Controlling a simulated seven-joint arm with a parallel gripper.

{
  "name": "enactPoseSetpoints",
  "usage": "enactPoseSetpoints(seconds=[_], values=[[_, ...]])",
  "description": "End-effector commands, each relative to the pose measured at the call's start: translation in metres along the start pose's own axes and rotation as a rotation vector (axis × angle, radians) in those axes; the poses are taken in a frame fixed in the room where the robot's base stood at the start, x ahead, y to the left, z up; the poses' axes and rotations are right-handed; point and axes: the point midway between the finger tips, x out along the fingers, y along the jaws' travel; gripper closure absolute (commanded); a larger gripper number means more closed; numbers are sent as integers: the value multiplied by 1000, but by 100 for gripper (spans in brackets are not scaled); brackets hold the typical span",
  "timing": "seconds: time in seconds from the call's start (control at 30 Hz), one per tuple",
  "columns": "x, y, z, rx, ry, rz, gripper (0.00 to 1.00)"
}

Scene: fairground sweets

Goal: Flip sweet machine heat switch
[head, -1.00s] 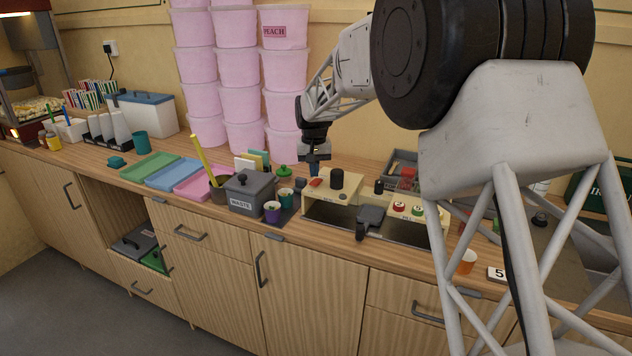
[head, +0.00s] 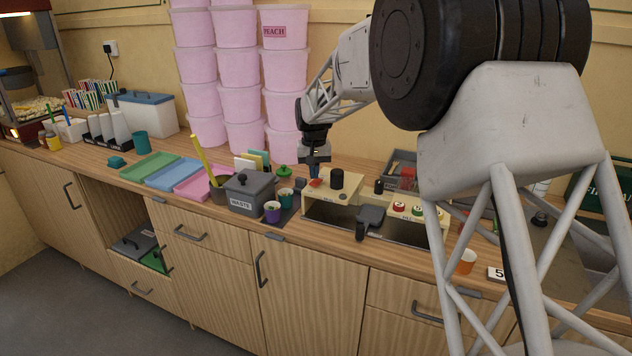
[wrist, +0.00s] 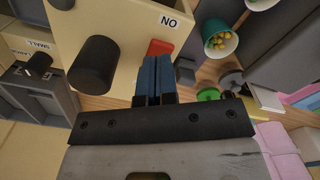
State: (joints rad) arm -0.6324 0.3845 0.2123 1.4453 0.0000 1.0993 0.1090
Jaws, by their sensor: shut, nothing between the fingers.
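The sweet machine (head: 330,192) is a cream box on the counter with a black knob (head: 337,179) on top. The knob also shows in the wrist view (wrist: 92,64). Its red switch (wrist: 160,47) sits by a label reading "NO" as seen in the wrist view. It shows small in the head view (head: 315,183). My gripper (head: 313,176) points down over the switch end of the machine. Its blue fingers (wrist: 156,62) are shut together and empty, with tips right at the red switch. I cannot tell whether they touch it. The fingers hide part of the switch.
A grey waste bin (head: 250,193), a purple cup (head: 272,212) and a teal cup (head: 286,197) stand left of the machine. Stacked pink tubs (head: 240,60) rise behind.

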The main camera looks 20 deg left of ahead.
Motion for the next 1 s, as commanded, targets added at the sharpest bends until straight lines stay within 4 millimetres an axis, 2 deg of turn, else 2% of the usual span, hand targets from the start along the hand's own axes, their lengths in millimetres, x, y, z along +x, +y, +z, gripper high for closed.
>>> enactPoseSetpoints(seconds=[1.0], values=[[11,0,0,0,-1,0,100]])
